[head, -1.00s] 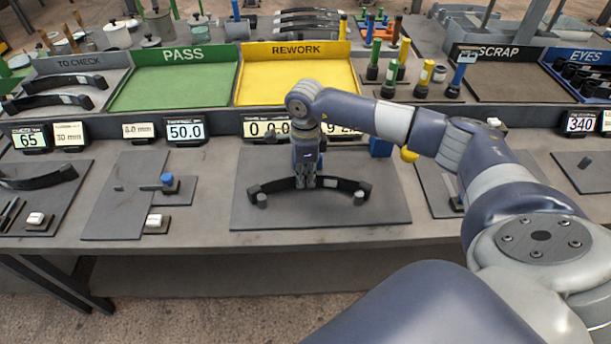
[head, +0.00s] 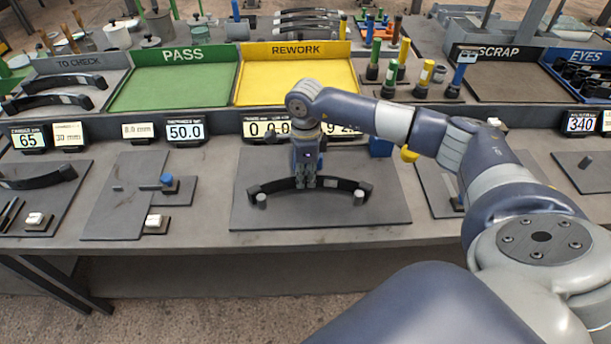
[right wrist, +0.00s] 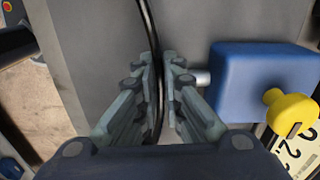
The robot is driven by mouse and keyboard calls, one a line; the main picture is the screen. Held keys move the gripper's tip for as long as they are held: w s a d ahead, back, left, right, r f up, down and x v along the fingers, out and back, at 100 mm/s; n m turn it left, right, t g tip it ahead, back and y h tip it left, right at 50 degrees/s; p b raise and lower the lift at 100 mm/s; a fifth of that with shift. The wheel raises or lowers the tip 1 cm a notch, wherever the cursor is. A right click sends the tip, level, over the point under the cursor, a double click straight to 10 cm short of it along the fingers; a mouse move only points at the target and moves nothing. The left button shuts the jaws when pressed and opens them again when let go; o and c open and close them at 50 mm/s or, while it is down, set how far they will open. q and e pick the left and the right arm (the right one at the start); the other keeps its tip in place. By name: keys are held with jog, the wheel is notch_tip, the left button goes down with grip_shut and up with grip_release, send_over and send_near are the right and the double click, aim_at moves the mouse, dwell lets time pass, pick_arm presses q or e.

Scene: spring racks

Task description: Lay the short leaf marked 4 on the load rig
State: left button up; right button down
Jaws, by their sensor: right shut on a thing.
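A black curved leaf (head: 338,184) lies over the load rig's grey plate (head: 285,215) in the middle of the bench. Its two ends are at the two grey round posts (head: 262,200) of the rig; I cannot tell whether it rests on them. My right gripper (head: 305,184) is shut on the leaf at its middle, from above. In the right wrist view the leaf (right wrist: 148,30) runs as a thin dark strip between the fingers (right wrist: 166,95). The mark on this leaf is not readable. My left gripper is not in view.
A blue block with a yellow knob (right wrist: 260,80) stands close beside the right gripper. Displays line the bench's back edge, with the green PASS tray (head: 172,85) and yellow REWORK tray (head: 297,83) behind. Two leaves lie in the TO CHECK tray (head: 95,62). Another leaf (head: 40,179) lies at the left.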

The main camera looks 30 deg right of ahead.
jog(key=shift+s+a+r, duration=0.1)
jog(key=shift+s+a, duration=0.2)
jog(key=shift+s, duration=0.05)
dwell(0.6)
jog(key=shift+f, duration=0.2)
dwell(0.4)
jog(key=c, duration=1.7)
grip_release()
jog(key=shift+s, duration=0.15)
jog(key=shift+o, duration=0.2)
jog(key=o, duration=0.5)
jog(key=shift+f, duration=0.1)
notch_tip(320, 180, up, 8)
jog(key=p, duration=0.4)
jog(key=shift+p, duration=0.3)
